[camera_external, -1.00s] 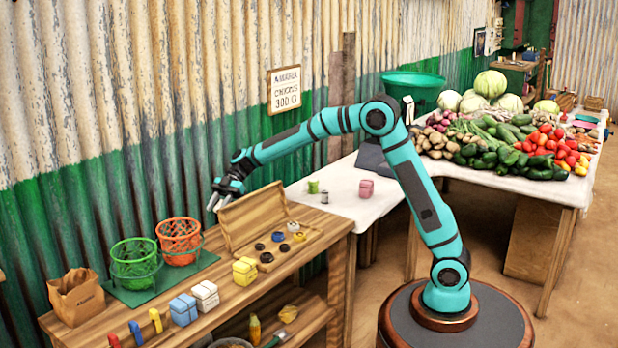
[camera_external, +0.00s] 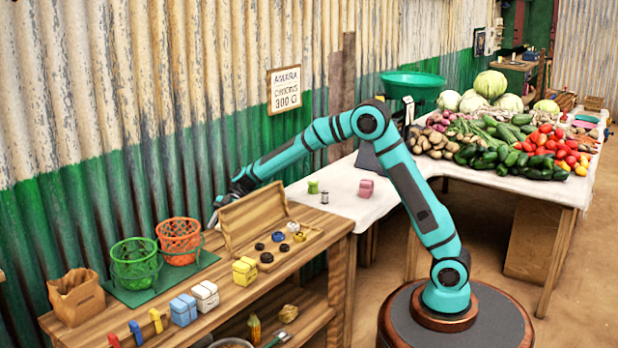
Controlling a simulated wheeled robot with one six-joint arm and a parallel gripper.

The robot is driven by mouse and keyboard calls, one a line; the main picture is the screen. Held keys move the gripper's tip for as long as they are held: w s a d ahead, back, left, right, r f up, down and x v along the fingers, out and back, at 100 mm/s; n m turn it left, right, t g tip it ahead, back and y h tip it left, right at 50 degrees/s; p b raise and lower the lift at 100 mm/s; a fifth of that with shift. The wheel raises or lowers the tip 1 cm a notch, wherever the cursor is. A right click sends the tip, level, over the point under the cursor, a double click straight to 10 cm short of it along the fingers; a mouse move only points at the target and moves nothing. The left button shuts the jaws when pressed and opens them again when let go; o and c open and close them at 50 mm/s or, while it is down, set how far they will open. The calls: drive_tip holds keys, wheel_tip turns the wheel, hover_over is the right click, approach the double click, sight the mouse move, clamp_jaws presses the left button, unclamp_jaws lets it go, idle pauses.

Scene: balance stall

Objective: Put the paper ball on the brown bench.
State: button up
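The brown bench (camera_external: 212,327) is a wooden workbench along the corrugated wall, with a lower shelf. I cannot make out a paper ball for certain; a small tan crumpled lump (camera_external: 289,313) lies on the lower shelf, and I cannot tell what it is. My gripper (camera_external: 214,217) is low over the back of the bench, behind the raised lid of the wooden box (camera_external: 252,216).
On the bench stand a green basket (camera_external: 134,263), an orange basket (camera_external: 179,241), a paper bag (camera_external: 76,297) and several coloured blocks and clips. The white-topped table (camera_external: 340,196) adjoins at right.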

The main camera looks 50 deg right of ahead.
drive_tip(key=shift+o, duration=1.1)
drive_tip(key=shift+r, duration=0.15)
drive_tip(key=v, duration=1.2)
drive_tip(key=shift+o, duration=0.4)
